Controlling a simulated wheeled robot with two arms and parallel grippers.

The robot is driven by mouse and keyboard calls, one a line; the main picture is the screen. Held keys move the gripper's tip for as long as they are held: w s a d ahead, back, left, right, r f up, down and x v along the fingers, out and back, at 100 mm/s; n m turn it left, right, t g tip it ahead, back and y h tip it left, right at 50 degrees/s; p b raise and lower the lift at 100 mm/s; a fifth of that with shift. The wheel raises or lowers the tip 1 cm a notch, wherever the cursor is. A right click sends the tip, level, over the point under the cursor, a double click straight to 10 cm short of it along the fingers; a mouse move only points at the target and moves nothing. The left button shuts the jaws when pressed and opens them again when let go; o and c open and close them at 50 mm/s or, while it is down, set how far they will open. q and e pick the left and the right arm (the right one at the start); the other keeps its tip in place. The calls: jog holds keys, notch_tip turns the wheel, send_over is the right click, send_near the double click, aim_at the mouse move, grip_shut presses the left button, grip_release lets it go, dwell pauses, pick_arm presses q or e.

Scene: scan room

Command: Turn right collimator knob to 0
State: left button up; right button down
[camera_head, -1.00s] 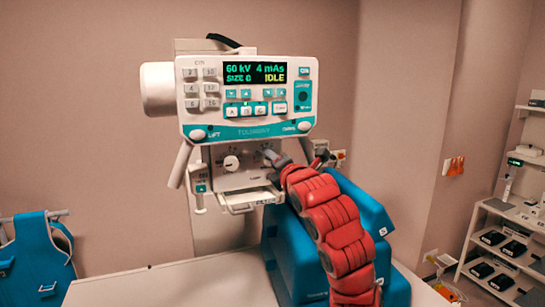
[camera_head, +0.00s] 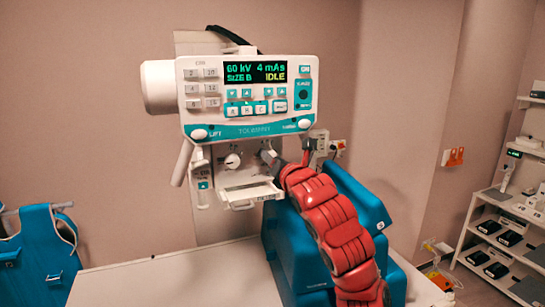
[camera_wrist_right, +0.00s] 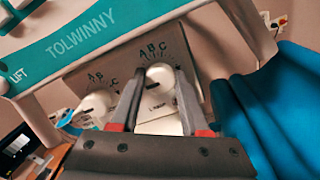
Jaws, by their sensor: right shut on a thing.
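The X-ray head's control panel (camera_head: 250,97) has a lit display (camera_head: 255,72) reading 60 kV, 4 mAs, a SIZE value and IDLE. Below it, the pale collimator face carries a left knob (camera_head: 232,160). My right gripper (camera_head: 268,156) reaches its right side from the red arm and hides the right knob there. In the right wrist view, my right gripper (camera_wrist_right: 160,80) is shut on the white right collimator knob (camera_wrist_right: 160,73), with a fingertip at each side. Letters A, B, C show above it. The left knob (camera_wrist_right: 94,107) is free. My left gripper is out of view.
A white tray (camera_head: 250,193) juts out below the knobs. A blue padded block (camera_head: 300,245) stands on the white table (camera_head: 170,285), close to my right arm. A blue apron (camera_head: 38,255) hangs at left. Shelves (camera_head: 500,225) stand at right.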

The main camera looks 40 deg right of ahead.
jog(key=shift+f, duration=0.15)
jog(key=shift+c, duration=1.9)
grip_release()
jog(key=shift+s, duration=0.1)
jog(key=b+v, duration=0.8)
jog(key=v, duration=0.9)
jog(key=shift+b, duration=0.35)
jog(key=shift+s, duration=0.1)
